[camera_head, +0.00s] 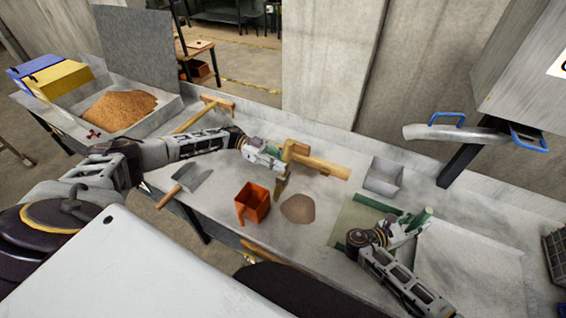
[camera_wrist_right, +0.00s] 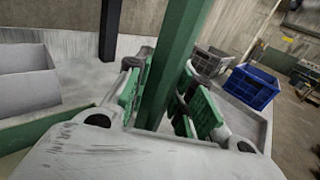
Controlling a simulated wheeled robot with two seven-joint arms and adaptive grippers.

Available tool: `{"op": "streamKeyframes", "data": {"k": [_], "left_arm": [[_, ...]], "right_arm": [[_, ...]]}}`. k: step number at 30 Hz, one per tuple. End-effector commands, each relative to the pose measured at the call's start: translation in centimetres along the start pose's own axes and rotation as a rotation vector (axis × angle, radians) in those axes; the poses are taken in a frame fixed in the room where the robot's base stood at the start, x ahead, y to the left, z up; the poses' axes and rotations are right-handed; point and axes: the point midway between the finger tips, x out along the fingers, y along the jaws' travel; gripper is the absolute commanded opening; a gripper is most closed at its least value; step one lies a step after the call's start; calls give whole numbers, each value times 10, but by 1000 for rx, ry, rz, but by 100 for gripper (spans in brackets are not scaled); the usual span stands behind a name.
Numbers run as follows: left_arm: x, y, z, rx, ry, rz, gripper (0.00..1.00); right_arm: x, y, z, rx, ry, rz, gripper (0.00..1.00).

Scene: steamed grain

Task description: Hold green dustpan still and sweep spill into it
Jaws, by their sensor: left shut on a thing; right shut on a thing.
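A brown spill (camera_head: 298,208) lies in a small heap on the grey worktop. The green dustpan (camera_head: 352,222) lies on the worktop to the right of the spill, with a gap between them. My right gripper (camera_head: 408,226) is shut on the dustpan's upright green handle, which also stands between the fingers in the right wrist view (camera_wrist_right: 172,75). My left gripper (camera_head: 280,158) is shut on a wooden brush (camera_head: 322,167), above and behind the spill. Part of the brush hangs down near the spill; whether it touches the worktop is hard to tell.
An orange scoop (camera_head: 253,203) stands just left of the spill. A grey metal bin (camera_head: 383,176) stands behind the dustpan. A metal trowel (camera_head: 188,180) and a wooden rake (camera_head: 203,108) lie at left. A tray of brown grain (camera_head: 160,120) is at far left.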

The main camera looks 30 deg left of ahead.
Motion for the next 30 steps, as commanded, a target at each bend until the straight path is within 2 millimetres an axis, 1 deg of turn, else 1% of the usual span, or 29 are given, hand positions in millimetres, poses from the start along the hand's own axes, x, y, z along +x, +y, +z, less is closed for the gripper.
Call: {"op": "streamKeyframes", "data": {"k": [5, 10, 14, 18, 30], "left_arm": [[0, 0, 0, 0, 0, 1, 0], [1, 0, 6, -1, 0, 1, 0], [2, 0, 15, -2, 0, 0, 0], [4, 0, 29, -2, 0, 1, 0], [7, 0, 50, -1, 0, 1, 0]], "right_arm": [[0, 0, 0, 0, 0, 0, 0], [0, 0, 0, 0, 0, 0, 0], [0, 0, 0, 0, 0, 0, 0], [0, 0, 0, 0, 0, 0, 0], [0, 0, 0, 0, 0, 0, 0]]}}
